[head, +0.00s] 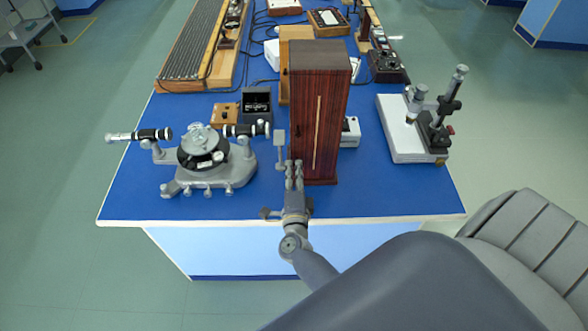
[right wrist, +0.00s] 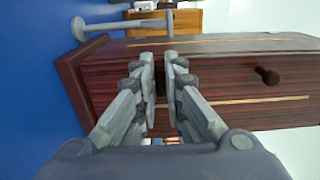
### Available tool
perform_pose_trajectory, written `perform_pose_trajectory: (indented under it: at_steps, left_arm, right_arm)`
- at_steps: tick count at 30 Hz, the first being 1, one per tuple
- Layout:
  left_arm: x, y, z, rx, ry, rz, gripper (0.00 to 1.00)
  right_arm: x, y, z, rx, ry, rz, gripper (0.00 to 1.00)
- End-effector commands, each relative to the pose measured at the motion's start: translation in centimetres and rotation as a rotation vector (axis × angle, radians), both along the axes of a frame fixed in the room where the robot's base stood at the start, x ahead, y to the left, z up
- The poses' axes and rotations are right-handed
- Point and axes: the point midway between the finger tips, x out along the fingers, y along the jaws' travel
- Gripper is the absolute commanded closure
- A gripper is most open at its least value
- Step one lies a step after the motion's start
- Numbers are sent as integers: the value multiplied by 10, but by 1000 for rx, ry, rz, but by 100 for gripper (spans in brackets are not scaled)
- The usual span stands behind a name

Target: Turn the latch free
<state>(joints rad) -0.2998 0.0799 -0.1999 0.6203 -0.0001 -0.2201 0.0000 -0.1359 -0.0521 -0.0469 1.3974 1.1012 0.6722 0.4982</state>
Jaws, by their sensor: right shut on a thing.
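A tall dark red-brown wooden cabinet (head: 333,110) stands upright at the front of the blue bench, with a pale inlaid strip down its face. It lies sideways in the right wrist view (right wrist: 225,60), where a dark round knob (right wrist: 267,76) shows on its face. My right gripper (head: 294,166) is at the cabinet's lower left front. In the right wrist view its fingertips (right wrist: 161,58) are close together against the cabinet face, shut on a small part. The fingers hide that part, so I cannot make out the latch itself. My left gripper is not in view.
A grey spectrometer (head: 205,160) stands left of the cabinet. A slim metal stand (head: 280,150) is close beside my right gripper. A microscope (head: 435,125) on a white base (head: 400,140) stands right. Bare blue bench top (head: 390,195) lies at front right.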

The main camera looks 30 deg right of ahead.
Motion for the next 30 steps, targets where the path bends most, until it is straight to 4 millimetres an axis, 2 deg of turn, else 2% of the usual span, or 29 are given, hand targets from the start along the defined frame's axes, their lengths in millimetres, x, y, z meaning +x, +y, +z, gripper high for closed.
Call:
perform_pose_trajectory:
  at_steps: [12, 13, 15, 16, 26, 30]
  left_arm:
    - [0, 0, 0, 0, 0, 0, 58]
    - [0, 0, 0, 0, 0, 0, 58]
    - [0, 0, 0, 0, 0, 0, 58]
    - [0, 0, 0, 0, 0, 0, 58]
    - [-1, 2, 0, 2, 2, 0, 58]
    - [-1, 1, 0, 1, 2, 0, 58]
  right_arm:
    - [0, 1, -1, -8, 7, 2, 100]
    - [0, 0, -1, -8, 7, 2, 88]
    - [0, 1, -1, -7, 7, 2, 72]
    - [0, 0, -1, -7, 7, 1, 70]
    - [-1, 1, -1, -6, 5, 1, 70]
    - [-12, 7, -2, -5, 7, 2, 70]
